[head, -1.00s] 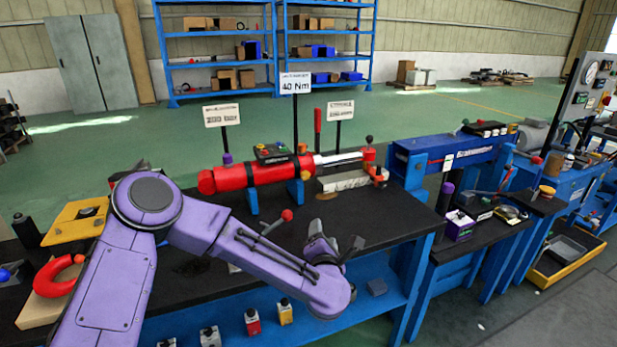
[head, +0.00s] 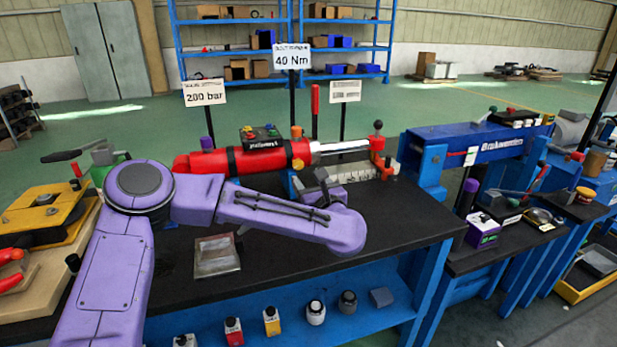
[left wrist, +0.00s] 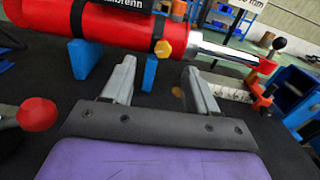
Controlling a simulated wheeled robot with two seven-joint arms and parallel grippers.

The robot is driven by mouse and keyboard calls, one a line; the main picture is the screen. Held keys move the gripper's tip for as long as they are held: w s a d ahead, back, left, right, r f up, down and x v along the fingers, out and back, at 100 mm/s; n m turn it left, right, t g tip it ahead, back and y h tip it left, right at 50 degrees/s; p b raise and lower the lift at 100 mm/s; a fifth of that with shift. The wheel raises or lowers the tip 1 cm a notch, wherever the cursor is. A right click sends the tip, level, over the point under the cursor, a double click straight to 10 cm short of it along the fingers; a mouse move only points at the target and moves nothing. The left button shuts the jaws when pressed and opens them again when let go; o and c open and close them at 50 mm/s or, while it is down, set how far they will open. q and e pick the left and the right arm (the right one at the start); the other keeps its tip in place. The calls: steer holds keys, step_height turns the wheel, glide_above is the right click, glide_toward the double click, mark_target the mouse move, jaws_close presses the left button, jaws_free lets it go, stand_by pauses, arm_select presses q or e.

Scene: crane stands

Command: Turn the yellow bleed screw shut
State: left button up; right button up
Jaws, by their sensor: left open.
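The yellow bleed screw (left wrist: 165,49) shows in the left wrist view as a small hex head on the underside of the red cylinder (left wrist: 110,20), near its rod end. In the head view the screw (head: 298,164) is a small yellow spot just above my gripper. My left gripper (head: 320,182) is in front of the cylinder at its rod end. In the left wrist view its two fingers (left wrist: 157,80) stand apart with nothing between them. The screw lies beyond the fingertips, between their lines and apart from them. My right gripper is in neither view.
A red-knobbed lever (left wrist: 37,113) is close on the left in the left wrist view. Blue supports (left wrist: 151,72) stand under the cylinder. A chrome rod (head: 340,148) runs right to a red end block (head: 378,146). Black bench top (head: 400,215) is clear at the front right.

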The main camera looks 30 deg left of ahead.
mark_target(299, 165)
arm_select(q)
steer(key=x, duration=0.3)
steer(key=f+x, duration=0.1)
steer(key=x, duration=0.2)
steer(key=w+f+p+x, duration=0.1)
steer(key=x, duration=0.3)
steer(key=shift+d, duration=0.4)
steer(key=shift+w+a+r, duration=0.1)
steer(key=shift+w+a, duration=0.1)
steer(key=shift+a, duration=0.25)
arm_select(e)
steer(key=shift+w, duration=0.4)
arm_select(q)
steer(key=c, duration=1.1)
